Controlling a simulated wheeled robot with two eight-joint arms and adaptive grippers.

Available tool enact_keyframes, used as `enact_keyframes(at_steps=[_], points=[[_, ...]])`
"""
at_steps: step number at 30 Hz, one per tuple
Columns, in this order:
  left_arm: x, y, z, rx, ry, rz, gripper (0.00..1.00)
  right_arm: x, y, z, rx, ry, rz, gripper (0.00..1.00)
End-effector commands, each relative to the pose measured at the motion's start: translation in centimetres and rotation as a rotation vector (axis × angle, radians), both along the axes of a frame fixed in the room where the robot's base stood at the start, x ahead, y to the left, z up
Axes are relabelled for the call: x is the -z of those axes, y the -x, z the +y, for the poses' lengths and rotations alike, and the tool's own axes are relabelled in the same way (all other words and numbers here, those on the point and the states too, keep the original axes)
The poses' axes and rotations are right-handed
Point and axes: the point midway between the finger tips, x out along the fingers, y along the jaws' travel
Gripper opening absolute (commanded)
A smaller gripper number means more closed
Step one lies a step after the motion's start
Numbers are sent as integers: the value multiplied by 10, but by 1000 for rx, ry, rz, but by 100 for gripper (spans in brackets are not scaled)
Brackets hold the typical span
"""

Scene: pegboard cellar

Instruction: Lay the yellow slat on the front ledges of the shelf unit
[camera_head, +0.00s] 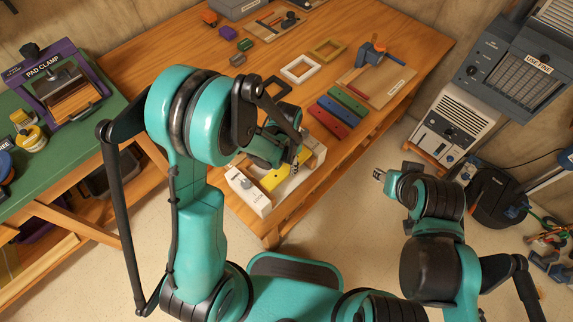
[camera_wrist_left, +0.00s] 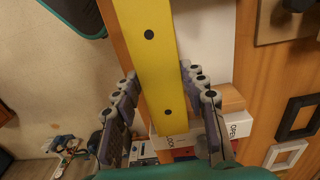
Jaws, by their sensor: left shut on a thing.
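The yellow slat (camera_head: 273,179) is a flat bar with dark round holes, held at the front edge of the wooden table. In the left wrist view the slat (camera_wrist_left: 153,45) runs lengthwise between the fingers of my left gripper (camera_wrist_left: 160,76), which is shut on it. In the head view my left gripper (camera_head: 292,153) partly hides the slat. A white-and-wood unit (camera_head: 246,190), seemingly the shelf unit, stands under and beside the slat; its ledges cannot be made out. Whether the slat touches it is unclear. My right gripper (camera_head: 379,175) hangs off the table's right side; its jaws are unclear.
Red, green and blue bars (camera_head: 340,109) lie on the table right of the unit. Black, white (camera_head: 301,69) and tan frames lie behind, near a clamp on a board (camera_head: 371,54). A green bench (camera_head: 60,165) stands left. Grey machines (camera_head: 456,115) stand right.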

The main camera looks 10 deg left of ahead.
Motion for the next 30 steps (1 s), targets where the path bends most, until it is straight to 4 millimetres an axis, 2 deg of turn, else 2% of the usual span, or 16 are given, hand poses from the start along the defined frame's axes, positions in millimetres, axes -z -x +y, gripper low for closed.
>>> enact_keyframes(at_steps=[20, 21, 23, 24, 30], points=[[11, 0, 0, 0, 0, 0, 11, 12, 0, 0, 0, 0, 0, 40], [10, 0, 0, 0, 0, 0, 45, 12, 0, 0, 0, 0, 0, 40], [10, 0, 0, 0, 0, 0, 61, 12, 0, 0, 0, 0, 0, 40], [10, 0, 0, 0, 0, 0, 63, 12, 0, 0, 0, 0, 0, 40], [10, 0, 0, 0, 0, 0, 63, 12, 0, 0, 0, 0, 0, 40]])
